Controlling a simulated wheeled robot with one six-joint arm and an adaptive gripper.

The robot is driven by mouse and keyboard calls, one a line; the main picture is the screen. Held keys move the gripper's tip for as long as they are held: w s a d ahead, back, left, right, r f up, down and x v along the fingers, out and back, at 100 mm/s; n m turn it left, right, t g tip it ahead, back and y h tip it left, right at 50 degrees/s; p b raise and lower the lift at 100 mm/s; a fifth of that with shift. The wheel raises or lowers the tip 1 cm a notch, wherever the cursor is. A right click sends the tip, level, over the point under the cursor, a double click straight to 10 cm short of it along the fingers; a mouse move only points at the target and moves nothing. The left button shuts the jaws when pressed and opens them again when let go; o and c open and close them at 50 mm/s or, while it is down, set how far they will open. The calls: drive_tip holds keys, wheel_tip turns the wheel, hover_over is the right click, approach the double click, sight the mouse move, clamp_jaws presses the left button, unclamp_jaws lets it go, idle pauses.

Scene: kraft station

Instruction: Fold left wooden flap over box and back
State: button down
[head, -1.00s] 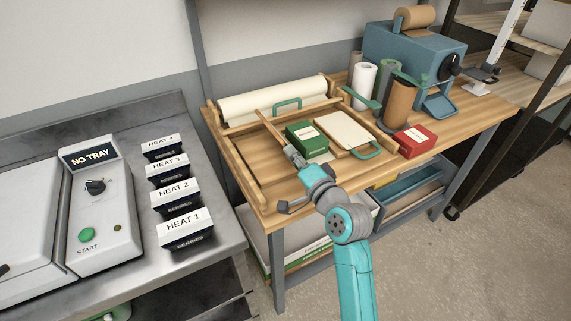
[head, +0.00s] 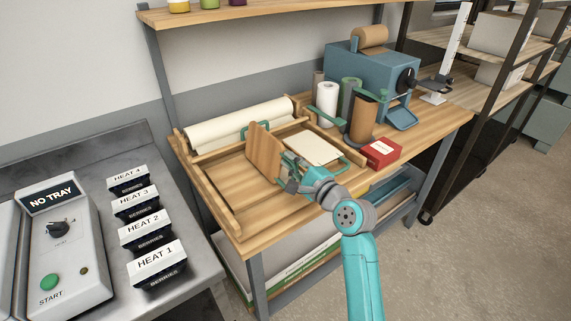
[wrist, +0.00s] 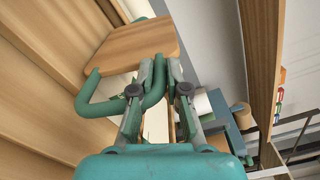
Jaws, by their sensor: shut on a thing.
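The left wooden flap (head: 264,153) stands raised on the bench, its broad face showing in the head view. In the wrist view the flap (wrist: 135,45) is ahead of my gripper (wrist: 160,80), with its green loop handle (wrist: 98,108) running between the fingers. My gripper (head: 290,178) is shut on this handle, at the flap's right side in the head view. The green box is largely or wholly hidden behind the flap and gripper; I cannot tell whether the green patch there is box or handle.
A pale panel (head: 312,148) with a green handle lies right of the flap. A white roll (head: 240,122) lies behind. A red box (head: 381,153), upright rolls and a blue machine (head: 368,80) stand to the right. The wooden tray floor (head: 250,187) is clear at left.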

drive_tip(key=shift+w+d+f+m, duration=0.1)
drive_tip(key=shift+w+d+m, duration=0.1)
drive_tip(key=shift+d+m, duration=0.15)
idle(0.3)
drive_tip(key=c, duration=1.2)
unclamp_jaws()
drive_tip(key=v, duration=1.2)
